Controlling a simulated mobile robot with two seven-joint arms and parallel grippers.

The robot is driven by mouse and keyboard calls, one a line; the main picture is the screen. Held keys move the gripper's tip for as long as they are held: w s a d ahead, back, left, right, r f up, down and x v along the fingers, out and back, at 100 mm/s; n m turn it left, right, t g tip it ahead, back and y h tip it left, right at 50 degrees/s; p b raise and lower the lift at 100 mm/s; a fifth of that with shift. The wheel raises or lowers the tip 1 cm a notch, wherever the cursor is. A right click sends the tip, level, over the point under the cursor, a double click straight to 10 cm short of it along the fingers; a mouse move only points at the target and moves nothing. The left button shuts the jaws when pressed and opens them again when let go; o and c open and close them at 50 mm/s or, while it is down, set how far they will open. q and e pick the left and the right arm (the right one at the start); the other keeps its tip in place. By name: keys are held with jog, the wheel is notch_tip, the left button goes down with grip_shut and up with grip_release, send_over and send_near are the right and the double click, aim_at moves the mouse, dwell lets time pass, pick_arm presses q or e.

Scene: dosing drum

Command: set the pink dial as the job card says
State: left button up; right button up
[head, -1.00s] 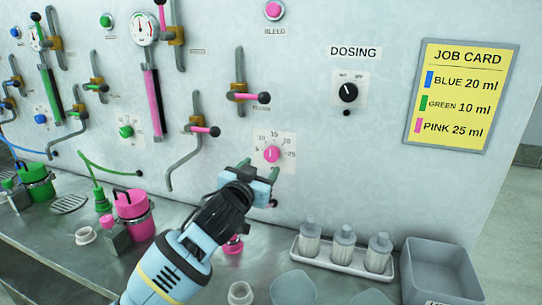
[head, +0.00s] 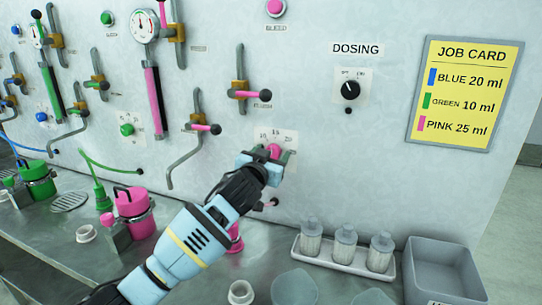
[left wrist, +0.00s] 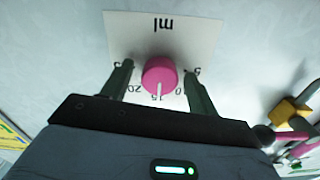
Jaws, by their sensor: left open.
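The pink dial (head: 274,150) is on the wall panel, on a white scale plate (head: 290,138). In the left wrist view the dial (left wrist: 159,74) shows upside down, its white line pointing at about the 15 mark. My left gripper (head: 267,158) is open in front of the dial. Its fingers stand on either side of the knob, with a small gap visible at each side in the left wrist view. The job card (head: 465,93) reads blue 20 ml, green 10 ml, pink 25 ml. My right gripper is not in view.
A black dosing knob (head: 350,90) is on the panel to the upper right. Pink-handled levers (head: 250,95) are above the dial. On the bench below stand a tray of bottles (head: 345,265), a grey bin (head: 440,245) and a pink canister (head: 134,208).

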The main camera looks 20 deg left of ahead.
pick_arm(q)
jog(key=c, duration=1)
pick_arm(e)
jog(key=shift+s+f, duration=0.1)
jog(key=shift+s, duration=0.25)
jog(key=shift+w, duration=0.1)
pick_arm(q)
jog(key=m+p, duration=0.5)
jog(key=m, duration=1.2)
jog(key=shift+m+p, duration=0.35)
jog(key=shift+m, duration=0.05)
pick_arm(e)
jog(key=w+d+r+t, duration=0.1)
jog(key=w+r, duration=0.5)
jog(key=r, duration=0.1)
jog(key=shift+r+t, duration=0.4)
pick_arm(q)
jog(key=shift+a, duration=0.1)
